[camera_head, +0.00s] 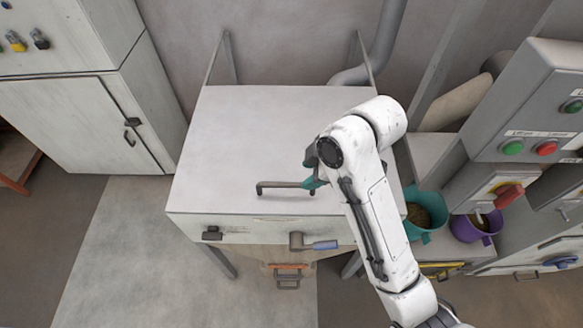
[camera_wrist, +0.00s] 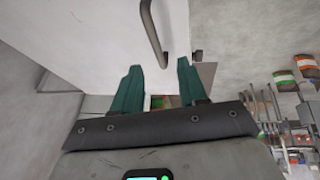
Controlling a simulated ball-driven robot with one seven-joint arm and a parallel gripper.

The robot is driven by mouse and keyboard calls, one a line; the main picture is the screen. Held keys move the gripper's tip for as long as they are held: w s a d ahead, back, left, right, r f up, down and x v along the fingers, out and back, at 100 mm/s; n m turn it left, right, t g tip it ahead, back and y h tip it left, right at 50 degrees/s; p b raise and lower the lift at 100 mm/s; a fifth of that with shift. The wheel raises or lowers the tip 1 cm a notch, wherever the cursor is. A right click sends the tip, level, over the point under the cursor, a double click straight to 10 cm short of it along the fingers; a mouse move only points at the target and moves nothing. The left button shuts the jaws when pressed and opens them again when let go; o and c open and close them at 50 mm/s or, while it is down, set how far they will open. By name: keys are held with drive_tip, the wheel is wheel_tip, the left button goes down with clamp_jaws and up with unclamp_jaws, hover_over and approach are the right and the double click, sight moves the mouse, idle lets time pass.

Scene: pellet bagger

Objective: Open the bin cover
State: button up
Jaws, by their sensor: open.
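The bin cover (camera_head: 240,130) is a flat, pale grey lid lying shut on top of the bin in the head view; it fills the upper middle of the wrist view (camera_wrist: 110,30). A dark bar handle (camera_head: 272,186) stands on the cover near its front and shows in the wrist view (camera_wrist: 151,35). My gripper (camera_head: 312,183) is at the right end of the handle. Its teal fingers (camera_wrist: 158,72) are open with nothing between them. The handle lies beyond the fingertips in the wrist view. My arm hides the cover's right part.
On the bin's front are a dark latch (camera_head: 212,235) and a blue-gripped lever (camera_head: 318,245). A teal bucket (camera_head: 428,207) and a purple bucket (camera_head: 478,228) stand at right, below a control panel (camera_head: 535,110). A grey cabinet (camera_head: 75,125) stands at left. Floor at front left is clear.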

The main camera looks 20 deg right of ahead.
sight(289, 184)
drive_tip(key=shift+n, duration=0.4)
drive_tip(key=x, duration=0.3)
drive_tip(key=p+x, duration=0.1)
drive_tip(key=x, duration=0.2)
drive_tip(key=w+x, duration=0.1)
drive_tip(key=x, duration=0.3)
drive_tip(key=shift+a+r, duration=0.1)
drive_tip(key=shift+r, duration=0.1)
clamp_jaws()
